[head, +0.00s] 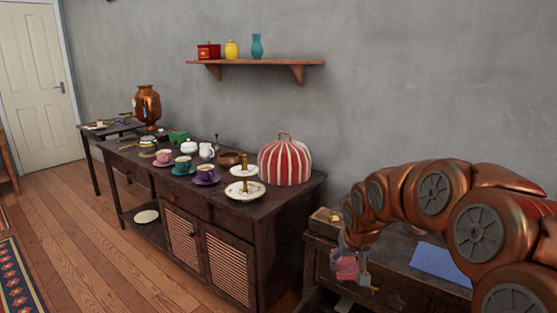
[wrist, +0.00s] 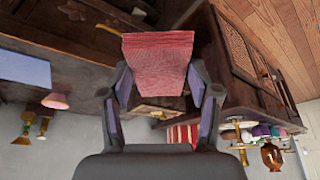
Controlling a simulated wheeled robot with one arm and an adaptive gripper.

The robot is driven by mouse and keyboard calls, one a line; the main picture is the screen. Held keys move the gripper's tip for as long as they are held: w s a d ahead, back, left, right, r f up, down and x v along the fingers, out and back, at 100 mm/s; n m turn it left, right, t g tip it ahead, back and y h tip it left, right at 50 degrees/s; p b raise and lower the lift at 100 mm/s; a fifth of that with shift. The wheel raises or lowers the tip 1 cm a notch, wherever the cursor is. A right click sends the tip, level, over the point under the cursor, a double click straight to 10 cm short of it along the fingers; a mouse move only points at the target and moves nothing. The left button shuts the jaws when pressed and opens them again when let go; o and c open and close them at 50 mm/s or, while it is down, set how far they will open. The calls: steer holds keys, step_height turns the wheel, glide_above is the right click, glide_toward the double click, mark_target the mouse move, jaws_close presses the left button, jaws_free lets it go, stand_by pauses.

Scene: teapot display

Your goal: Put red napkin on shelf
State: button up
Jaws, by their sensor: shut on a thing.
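The red napkin (head: 346,267) hangs in my gripper (head: 353,270), low in front of the small dark table at the right. In the wrist view the napkin (wrist: 158,58) is a striped red cloth between the two fingers, and my gripper (wrist: 160,82) is shut on it. The wooden shelf (head: 275,62) is on the grey wall, above and to the left of my gripper. On its left part stand a red box (head: 208,51), a yellow jar (head: 231,49) and a teal vase (head: 257,46). Its right end is bare.
A copper samovar (head: 147,105) stands behind. A blue cloth or sheet (head: 440,262) lies on the small table. Wooden floor (head: 90,240) is open at left.

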mark_target(349, 269)
steer(key=shift+d+r+p, duration=0.15)
steer(key=shift+r+p, duration=0.6)
steer(key=shift+p, duration=0.3)
steer(key=p+v, duration=0.3)
steer(key=p, duration=0.5)
steer(key=shift+w+r, duration=0.1)
steer(key=shift+r, duration=0.2)
steer(key=p+v, duration=0.2)
steer(key=p, duration=0.4)
steer(key=shift+r, duration=0.35)
steer(key=s+r+p, duration=0.1)
steer(key=p, duration=0.2)
steer(key=shift+p, duration=0.3)
steer(key=shift+f, duration=0.1)
